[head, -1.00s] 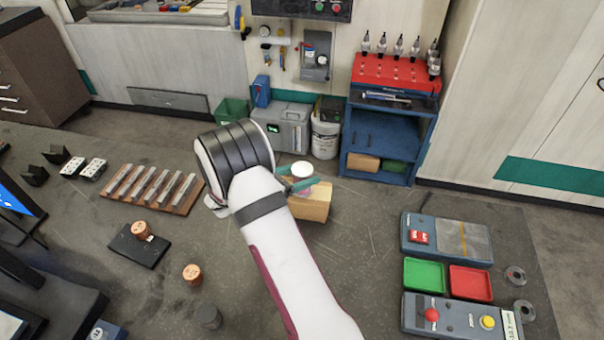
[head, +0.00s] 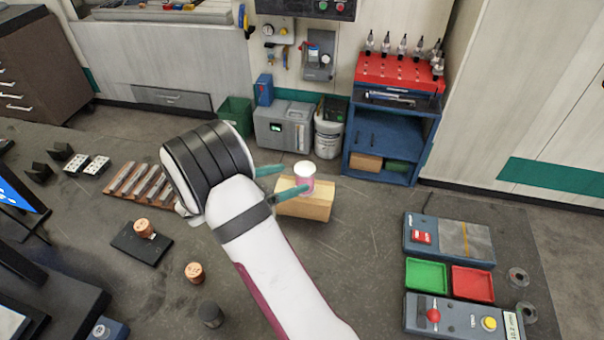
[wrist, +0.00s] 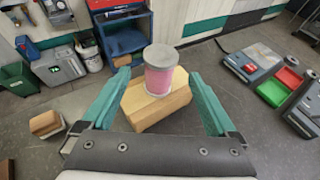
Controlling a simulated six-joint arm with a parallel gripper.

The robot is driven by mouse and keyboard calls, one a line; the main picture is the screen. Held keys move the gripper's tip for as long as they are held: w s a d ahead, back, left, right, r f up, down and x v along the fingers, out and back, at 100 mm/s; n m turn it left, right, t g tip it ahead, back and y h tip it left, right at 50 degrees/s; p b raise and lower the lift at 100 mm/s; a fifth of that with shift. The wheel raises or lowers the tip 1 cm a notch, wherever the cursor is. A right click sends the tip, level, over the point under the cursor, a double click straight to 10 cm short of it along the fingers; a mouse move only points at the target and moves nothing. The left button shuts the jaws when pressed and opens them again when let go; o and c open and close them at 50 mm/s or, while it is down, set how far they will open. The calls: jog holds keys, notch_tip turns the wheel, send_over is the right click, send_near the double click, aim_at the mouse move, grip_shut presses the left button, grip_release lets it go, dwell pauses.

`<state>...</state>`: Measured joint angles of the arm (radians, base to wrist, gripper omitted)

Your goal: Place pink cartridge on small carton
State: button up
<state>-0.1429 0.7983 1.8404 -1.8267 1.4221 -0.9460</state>
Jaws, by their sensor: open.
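The pink cartridge (head: 305,176), with a white top, stands upright on the small carton (head: 308,207), a tan block on the dark table. In the wrist view the cartridge (wrist: 161,72) rests on the top of the carton (wrist: 155,107). My gripper (head: 283,180) is open, with teal fingers. In the wrist view its fingers (wrist: 163,97) lie on either side of the carton, apart from the cartridge. In the head view the fingers are to the left of the cartridge, one tip overlapping the carton's top edge in the picture.
A red tray (head: 472,284), a green tray (head: 427,274) and grey control boxes stand at the right. Copper cylinders (head: 195,272) and a row of metal bars (head: 150,183) are at the left. A blue cabinet (head: 387,142) stands behind the table. Table around the carton's right is clear.

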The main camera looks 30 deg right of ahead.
jog(key=v, duration=0.6)
jog(key=s+a+r+m+g+y, duration=0.1)
jog(key=s+r+m+g+y, duration=0.25)
jog(key=s+m, duration=0.55)
jog(key=s+a+r+m+g+y, duration=0.15)
jog(key=s+m+y, duration=0.25)
jog(key=s+m, duration=0.5)
jog(key=s+a+r+m+t+y, duration=0.1)
jog(key=s+a+m+t+y, duration=0.1)
jog(key=s+a+m+y, duration=0.5)
jog(key=s+a, duration=0.3)
jog(key=s, duration=0.1)
jog(key=shift+s+r+m, duration=0.2)
jog(key=shift+s+m, duration=0.05)
jog(key=shift+m, duration=0.15)
